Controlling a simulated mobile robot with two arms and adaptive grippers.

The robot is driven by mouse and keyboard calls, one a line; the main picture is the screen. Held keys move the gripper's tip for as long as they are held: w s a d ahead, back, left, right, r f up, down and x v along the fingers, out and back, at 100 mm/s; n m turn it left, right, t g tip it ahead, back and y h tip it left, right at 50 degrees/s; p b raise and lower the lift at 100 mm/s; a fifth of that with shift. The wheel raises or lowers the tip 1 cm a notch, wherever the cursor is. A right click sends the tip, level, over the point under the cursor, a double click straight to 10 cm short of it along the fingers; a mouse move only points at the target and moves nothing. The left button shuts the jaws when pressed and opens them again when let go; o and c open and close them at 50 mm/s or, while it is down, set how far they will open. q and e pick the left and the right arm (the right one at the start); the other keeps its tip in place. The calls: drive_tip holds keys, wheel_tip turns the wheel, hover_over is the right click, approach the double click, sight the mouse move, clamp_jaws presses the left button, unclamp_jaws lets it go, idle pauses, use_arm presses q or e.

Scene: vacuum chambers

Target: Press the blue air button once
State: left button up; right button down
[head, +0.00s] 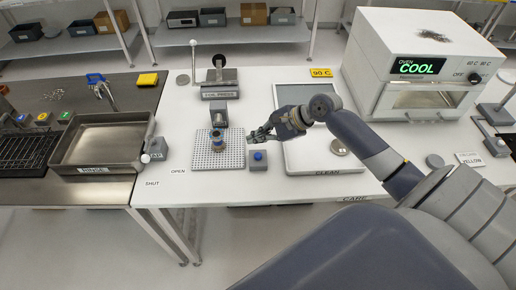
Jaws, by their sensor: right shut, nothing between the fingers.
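The blue air button (258,156) sits on top of a small grey box (258,165) on the white table, near its front edge. My right gripper (254,135) is shut and empty. In the head view it shows just behind and above the button, with its fingers pointing left. It appears apart from the button, though the height gap is hard to judge. My left gripper is not in view.
The press (220,85) stands behind, the oven (420,65) at right, and the rinse basin (98,146) at left.

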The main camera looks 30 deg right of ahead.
sight(258, 157)
wheel_tip(258, 157, down, 3)
drive_tip(key=b, duration=0.3)
drive_tip(key=shift+f, duration=1.05)
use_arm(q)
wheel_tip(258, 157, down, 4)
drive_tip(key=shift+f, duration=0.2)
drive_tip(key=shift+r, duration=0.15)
use_arm(e)
drive_tip(key=shift+f, duration=0.1)
drive_tip(key=shift+f+p, duration=0.25)
drive_tip(key=shift+p, duration=0.05)
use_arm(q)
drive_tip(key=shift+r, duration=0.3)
use_arm(e)
drive_tip(key=shift+f, duration=0.1)
drive_tip(key=shift+f, duration=0.65)
idle(0.3)
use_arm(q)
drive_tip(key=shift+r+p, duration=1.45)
use_arm(e)
drive_tip(key=shift+r, duration=1.05)
